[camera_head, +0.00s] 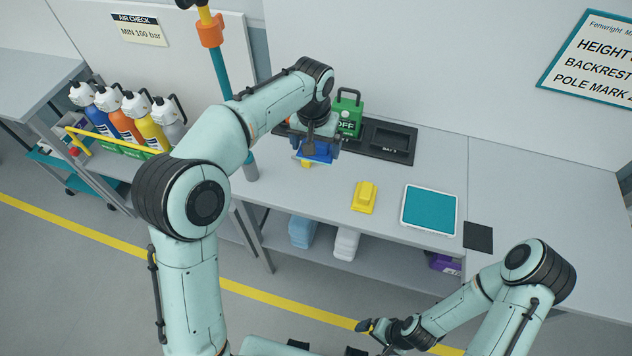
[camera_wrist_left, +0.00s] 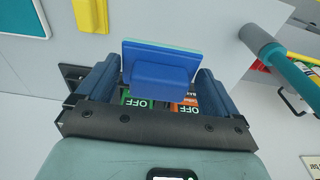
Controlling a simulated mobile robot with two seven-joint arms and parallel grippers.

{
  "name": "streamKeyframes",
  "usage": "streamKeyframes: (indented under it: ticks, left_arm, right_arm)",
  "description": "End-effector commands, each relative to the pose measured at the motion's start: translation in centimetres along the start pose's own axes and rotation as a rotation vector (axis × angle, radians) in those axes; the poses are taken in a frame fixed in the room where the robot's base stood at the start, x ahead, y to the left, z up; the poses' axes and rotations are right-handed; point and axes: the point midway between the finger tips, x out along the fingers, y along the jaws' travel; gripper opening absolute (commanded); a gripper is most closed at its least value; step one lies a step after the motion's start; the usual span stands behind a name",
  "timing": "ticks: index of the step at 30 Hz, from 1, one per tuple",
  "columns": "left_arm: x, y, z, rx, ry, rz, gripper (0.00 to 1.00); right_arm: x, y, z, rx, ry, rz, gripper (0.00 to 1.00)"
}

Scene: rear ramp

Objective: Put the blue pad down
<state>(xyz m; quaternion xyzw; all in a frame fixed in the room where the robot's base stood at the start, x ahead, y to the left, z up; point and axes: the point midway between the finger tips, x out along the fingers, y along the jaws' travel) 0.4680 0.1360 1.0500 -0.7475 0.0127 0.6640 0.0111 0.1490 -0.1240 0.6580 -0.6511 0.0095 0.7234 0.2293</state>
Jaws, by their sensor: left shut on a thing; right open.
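My left gripper (camera_head: 320,142) is shut on the blue pad (camera_head: 316,153), high on the picture's middle, over the back of the bench. In the left wrist view the blue pad (camera_wrist_left: 160,75) has a block-shaped grip between the two fingers and a wider plate with a teal edge beyond it. From the head view I cannot tell how high the pad is above the bench, or whether it touches anything. A small yellow patch shows just below it there. My right gripper (camera_head: 372,330) is open and empty, low in the picture, in front of the bench.
A yellow pad (camera_head: 364,197), a white-rimmed teal panel (camera_head: 429,209) and a black mat (camera_head: 478,237) lie on the bench (camera_head: 540,200). A green unit marked OFF (camera_head: 348,115) and black bay tray (camera_head: 395,141) stand behind. A teal pole (camera_head: 221,75) rises left of the gripper.

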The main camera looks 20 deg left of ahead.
Motion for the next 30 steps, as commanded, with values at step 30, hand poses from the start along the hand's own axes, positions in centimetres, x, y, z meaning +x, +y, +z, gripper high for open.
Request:
streamKeyframes:
  ticks: [30]
  left_arm:
    - [14.5, 0.0, 1.8, -0.001, 0.001, 0.0, 0.6]
  right_arm:
    - [2.2, 1.2, 1.4, 0.006, -0.018, 0.006, 1.0]
